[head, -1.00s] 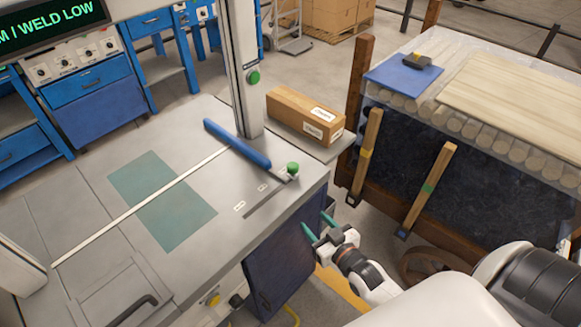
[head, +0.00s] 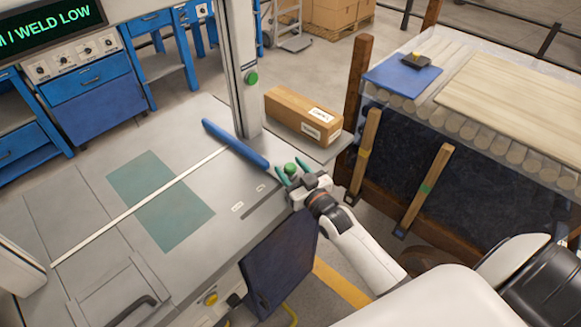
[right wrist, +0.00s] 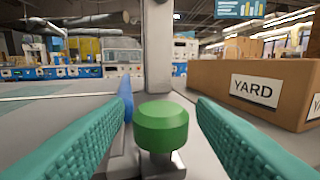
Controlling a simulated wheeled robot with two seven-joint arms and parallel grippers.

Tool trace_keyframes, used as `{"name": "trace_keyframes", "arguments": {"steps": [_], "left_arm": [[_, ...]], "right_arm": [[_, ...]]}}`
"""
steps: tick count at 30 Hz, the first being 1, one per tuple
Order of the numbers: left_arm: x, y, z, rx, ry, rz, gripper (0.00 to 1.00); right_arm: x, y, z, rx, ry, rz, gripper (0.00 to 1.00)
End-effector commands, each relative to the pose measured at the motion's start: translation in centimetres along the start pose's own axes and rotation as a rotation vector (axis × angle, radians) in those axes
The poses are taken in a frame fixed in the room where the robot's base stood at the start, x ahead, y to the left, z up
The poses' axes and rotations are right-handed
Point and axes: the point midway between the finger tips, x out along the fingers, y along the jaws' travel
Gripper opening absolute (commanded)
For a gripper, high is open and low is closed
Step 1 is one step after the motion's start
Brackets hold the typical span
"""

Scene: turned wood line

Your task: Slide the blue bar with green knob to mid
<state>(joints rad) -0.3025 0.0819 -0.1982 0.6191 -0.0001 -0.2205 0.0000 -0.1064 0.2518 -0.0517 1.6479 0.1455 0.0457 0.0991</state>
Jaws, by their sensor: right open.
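The blue bar (head: 236,144) lies across the back right of the grey machine table, and its end also shows in the right wrist view (right wrist: 126,97). The green knob (head: 291,169) stands at the bar's near right end, by a dark slot (head: 264,202) with small white labels beside it. My right gripper (head: 291,175) is open at the knob. In the right wrist view the green knob (right wrist: 162,127) stands between the two teal fingers, with a gap on each side. My left gripper is not in view.
A cardboard box (head: 304,115) lies on a side shelf behind the knob, marked YARD in the right wrist view. A grey upright post (head: 237,70) stands behind the bar. A teal rectangle (head: 160,200) marks the clear tabletop.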

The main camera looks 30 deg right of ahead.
Motion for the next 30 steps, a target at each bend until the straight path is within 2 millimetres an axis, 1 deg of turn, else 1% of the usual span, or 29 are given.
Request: {"name": "trace_keyframes", "arguments": {"steps": [3, 11, 14, 18, 21, 24, 26, 29, 30], "left_arm": [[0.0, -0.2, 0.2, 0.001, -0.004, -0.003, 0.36], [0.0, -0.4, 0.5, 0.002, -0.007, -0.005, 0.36], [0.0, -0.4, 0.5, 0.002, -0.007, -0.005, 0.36], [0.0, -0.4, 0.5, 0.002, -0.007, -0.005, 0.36], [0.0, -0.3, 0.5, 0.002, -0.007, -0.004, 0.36], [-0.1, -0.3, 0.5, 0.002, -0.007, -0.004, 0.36], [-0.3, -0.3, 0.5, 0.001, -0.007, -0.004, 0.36], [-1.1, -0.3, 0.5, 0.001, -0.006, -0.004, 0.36], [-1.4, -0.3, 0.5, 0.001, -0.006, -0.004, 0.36]], "right_arm": [[0.6, 0.0, 0.0, 0.0, 0.001, 0.0, 0.51], [0.7, 0.0, 0.0, 0.0, 0.001, 0.0, 0.51], [0.7, 0.0, 0.0, 0.0, 0.001, 0.0, 0.36], [0.6, 0.0, 0.0, 0.0, 0.001, 0.0, 0.13], [0.6, 0.0, 0.0, 0.0, 0.001, 0.0, 0.0], [0.6, 0.1, 0.0, 0.001, 0.001, 0.0, 0.0], [0.5, 0.5, 0.0, 0.003, 0.002, 0.0, 0.0], [0.0, 2.2, 0.1, 0.007, 0.004, 0.001, 0.0], [-0.2, 3.2, 0.1, 0.009, 0.005, 0.001, 0.0]]}}
